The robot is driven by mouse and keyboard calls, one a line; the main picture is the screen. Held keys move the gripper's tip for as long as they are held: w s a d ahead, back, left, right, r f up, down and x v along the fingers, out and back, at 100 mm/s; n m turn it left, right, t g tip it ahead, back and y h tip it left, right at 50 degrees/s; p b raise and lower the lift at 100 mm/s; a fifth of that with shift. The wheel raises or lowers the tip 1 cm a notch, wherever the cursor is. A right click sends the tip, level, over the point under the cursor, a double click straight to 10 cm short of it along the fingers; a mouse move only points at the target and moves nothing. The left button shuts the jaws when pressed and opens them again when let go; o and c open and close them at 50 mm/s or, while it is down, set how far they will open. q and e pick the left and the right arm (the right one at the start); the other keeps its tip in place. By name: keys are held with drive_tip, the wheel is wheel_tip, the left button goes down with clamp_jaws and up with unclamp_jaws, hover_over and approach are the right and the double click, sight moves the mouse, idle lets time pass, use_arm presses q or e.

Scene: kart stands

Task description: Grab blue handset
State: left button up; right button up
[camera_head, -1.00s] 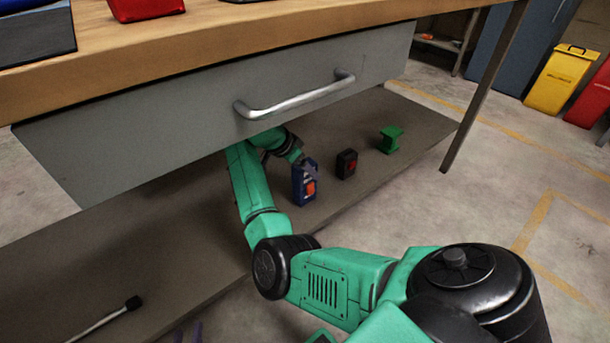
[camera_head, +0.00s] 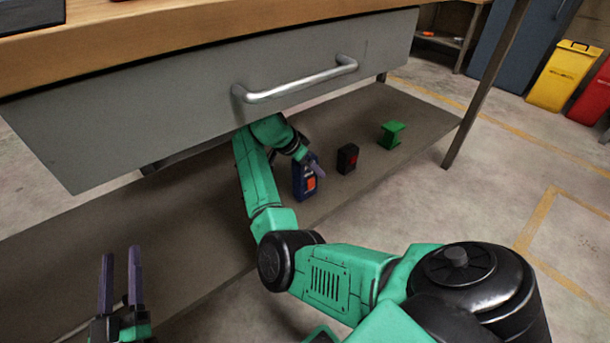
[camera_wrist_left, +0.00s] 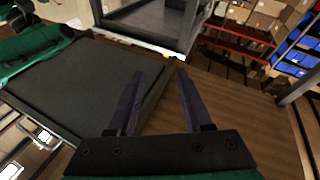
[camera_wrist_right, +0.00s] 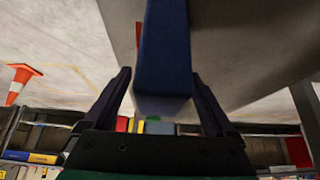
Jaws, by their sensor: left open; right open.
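The blue handset (camera_head: 299,183), with an orange-red patch on its front, stands upright on the lower shelf under the drawer. In the right wrist view the blue handset (camera_wrist_right: 163,45) lies between the two open fingers of my right gripper (camera_wrist_right: 161,76). Whether a finger touches it I cannot tell. My left gripper (camera_head: 120,250) is open and empty at the lower left, fingers pointing up; it also shows in the left wrist view (camera_wrist_left: 158,75).
The shelf left of my right arm is mostly clear.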

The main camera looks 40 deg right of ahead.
drive_tip(key=c, duration=1.4)
clamp_jaws()
